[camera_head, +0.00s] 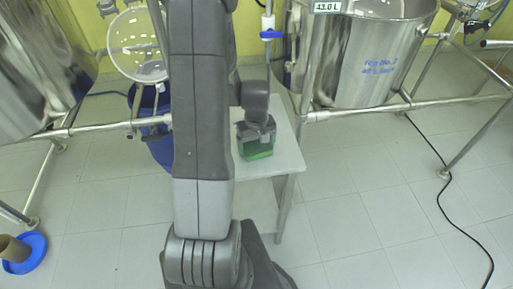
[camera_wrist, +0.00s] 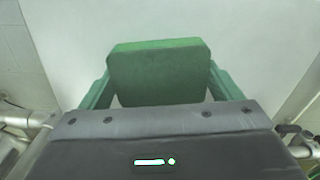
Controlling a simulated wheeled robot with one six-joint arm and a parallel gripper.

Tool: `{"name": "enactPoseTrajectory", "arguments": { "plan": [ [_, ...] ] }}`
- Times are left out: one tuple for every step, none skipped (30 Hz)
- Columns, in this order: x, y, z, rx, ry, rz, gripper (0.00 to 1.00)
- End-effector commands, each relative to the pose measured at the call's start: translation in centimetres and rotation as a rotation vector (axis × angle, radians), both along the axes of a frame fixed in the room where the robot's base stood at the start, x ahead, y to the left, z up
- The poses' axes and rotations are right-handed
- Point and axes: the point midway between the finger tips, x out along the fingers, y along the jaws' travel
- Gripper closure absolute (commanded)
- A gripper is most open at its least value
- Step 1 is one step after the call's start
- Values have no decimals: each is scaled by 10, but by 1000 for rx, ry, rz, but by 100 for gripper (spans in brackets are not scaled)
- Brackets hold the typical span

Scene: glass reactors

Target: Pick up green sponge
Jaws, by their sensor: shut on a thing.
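The green sponge (camera_wrist: 160,75) is a thick block in the middle of the wrist view, between the two green-tinted fingers of my gripper (camera_wrist: 160,92). My gripper is shut on it. In the head view the sponge (camera_head: 257,151) shows below my gripper (camera_head: 255,138), over the white table (camera_head: 285,161). I cannot tell whether the sponge touches the table top. My arm hides part of the table's left side.
A steel vessel (camera_head: 370,60) on a pipe frame stands behind the table to the right. A blue bucket (camera_head: 158,150) stands left of the table, partly behind my arm. A black cable (camera_head: 447,200) lies on the tiled floor at right. A blue dish (camera_head: 28,258) is at lower left.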

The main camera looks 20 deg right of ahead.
Motion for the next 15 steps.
{"name": "enactPoseTrajectory", "arguments": {
  "plan": [
    [0,0,0,0,0,0,36],
    [0,0,0,0,0,0,36],
    [0,0,0,0,0,0,36],
    [0,0,1,0,0,0,36],
    [0,0,2,0,-1,0,36],
    [0,0,4,-1,-1,0,36],
    [1,0,6,-1,-2,0,36],
    [1,0,9,-1,-3,0,36],
    [1,0,14,-2,-4,0,36],
    [1,-1,18,-2,-4,0,36],
    [1,-1,22,-2,-5,0,36],
    [1,0,29,-2,-5,0,36],
    [1,-1,34,-3,-6,0,36],
    [1,-1,39,-2,-5,0,36],
    [1,0,46,-2,-5,0,36]
  ]
}}
